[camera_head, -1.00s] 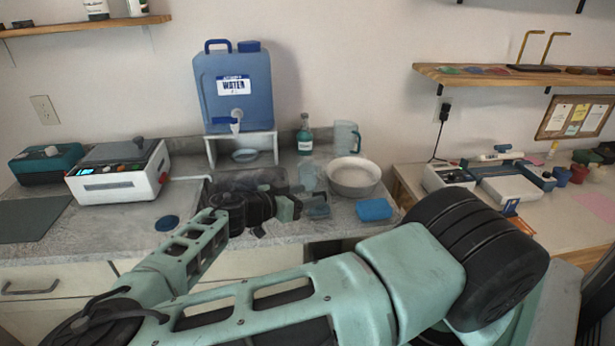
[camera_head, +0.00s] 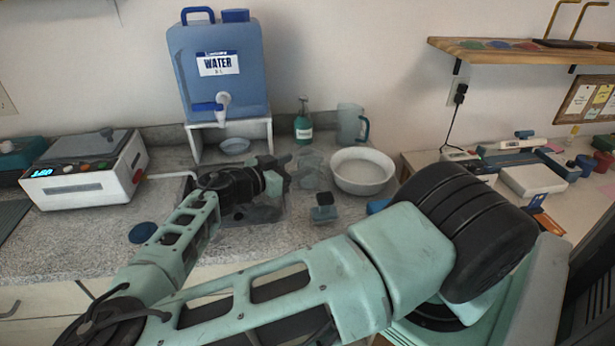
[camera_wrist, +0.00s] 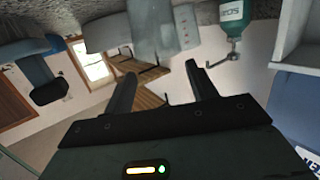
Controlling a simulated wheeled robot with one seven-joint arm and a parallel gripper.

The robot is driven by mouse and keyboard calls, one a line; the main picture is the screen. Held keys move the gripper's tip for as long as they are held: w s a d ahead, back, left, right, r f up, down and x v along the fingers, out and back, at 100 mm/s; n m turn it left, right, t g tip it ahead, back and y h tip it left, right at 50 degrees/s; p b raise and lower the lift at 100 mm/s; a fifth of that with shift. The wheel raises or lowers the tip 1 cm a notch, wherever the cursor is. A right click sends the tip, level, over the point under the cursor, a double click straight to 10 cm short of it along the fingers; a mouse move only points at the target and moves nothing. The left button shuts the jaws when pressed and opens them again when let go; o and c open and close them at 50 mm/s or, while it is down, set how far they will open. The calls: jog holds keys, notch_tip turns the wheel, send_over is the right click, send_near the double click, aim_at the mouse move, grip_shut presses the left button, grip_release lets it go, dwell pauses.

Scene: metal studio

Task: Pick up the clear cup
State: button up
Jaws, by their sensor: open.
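The clear cup (camera_head: 311,168) stands on the grey counter, left of the white bowl and in front of the green bottle. It is see-through and its outline is faint. My gripper (camera_head: 286,172) is open and empty, low over the counter just left of the cup. In the upside-down wrist view, the jaws of my gripper (camera_wrist: 161,82) are spread with nothing between them. What looks like the cup (camera_wrist: 152,40) shows beyond the fingertips. I cannot tell the exact gap between them.
A white bowl (camera_head: 362,171), translucent pitcher (camera_head: 350,124) and green bottle (camera_head: 303,125) stand close behind and right. A blue-and-black scrubber (camera_head: 323,209) is in front. The blue water jug (camera_head: 221,75) on its white stand (camera_head: 193,140) is behind left.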

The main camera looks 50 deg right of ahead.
aim_at(314, 173)
jog(key=f+b, duration=0.5)
jog(key=shift+w+d+f, duration=0.2)
jog(key=shift+f, duration=0.1)
jog(key=d+p, duration=0.1)
jog(key=d, duration=0.1)
jog(key=d+p, duration=0.1)
jog(key=d, duration=0.1)
jog(key=d+p, duration=0.1)
jog(key=d, duration=0.1)
jog(key=shift+s+d+f, duration=0.25)
jog(key=shift+s+d, duration=0.05)
jog(key=shift+d, duration=0.1)
jog(key=shift+d+f, duration=0.15)
jog(key=shift+d, duration=0.2)
jog(key=c, duration=0.7)
jog(key=shift+o, duration=0.2)
jog(key=shift+a, duration=0.15)
